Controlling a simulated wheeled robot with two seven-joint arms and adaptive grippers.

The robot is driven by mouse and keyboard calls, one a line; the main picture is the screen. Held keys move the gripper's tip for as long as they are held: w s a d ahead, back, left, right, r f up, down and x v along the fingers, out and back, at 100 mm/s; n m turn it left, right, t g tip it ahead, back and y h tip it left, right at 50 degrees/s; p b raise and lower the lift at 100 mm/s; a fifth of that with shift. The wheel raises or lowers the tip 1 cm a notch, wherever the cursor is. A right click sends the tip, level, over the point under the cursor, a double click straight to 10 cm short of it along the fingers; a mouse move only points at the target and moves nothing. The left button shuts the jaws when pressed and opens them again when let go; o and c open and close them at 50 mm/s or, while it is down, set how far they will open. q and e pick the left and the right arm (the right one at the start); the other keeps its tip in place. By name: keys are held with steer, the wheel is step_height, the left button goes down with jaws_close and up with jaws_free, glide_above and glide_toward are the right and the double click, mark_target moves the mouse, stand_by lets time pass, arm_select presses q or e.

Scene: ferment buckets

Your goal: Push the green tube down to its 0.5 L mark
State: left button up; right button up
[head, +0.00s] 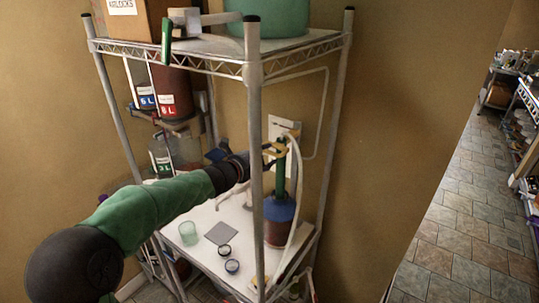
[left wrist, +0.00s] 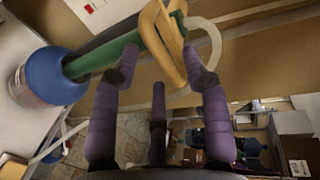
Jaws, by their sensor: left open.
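The green tube (head: 281,168) stands upright out of the blue top of a bottle with reddish-brown contents (head: 279,228) on the lower shelf. A yellow clip-like piece (head: 274,150) is near the tube's upper end, and a pale hose leads from there. My left gripper (head: 262,157) is beside the tube's upper part. In the left wrist view, its purple fingers (left wrist: 159,58) are open, with the green tube (left wrist: 118,50) and yellow piece (left wrist: 166,42) beyond and between the fingertips. I cannot tell whether they touch. The 0.5 L mark is not readable. My right gripper is not in view.
The wire rack's front post (head: 254,130) stands just left of the bottle. A glass (head: 188,232), a dark square (head: 220,233) and two small round items (head: 232,266) are on the white shelf (head: 205,215).

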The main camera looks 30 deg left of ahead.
arm_select(q)
steer(key=shift+x, duration=1.4)
jaws_close()
steer(key=shift+f, duration=0.1)
step_height(320, 180, down, 17)
steer(key=b, duration=1.5)
steer(key=shift+b, duration=0.4)
jaws_free()
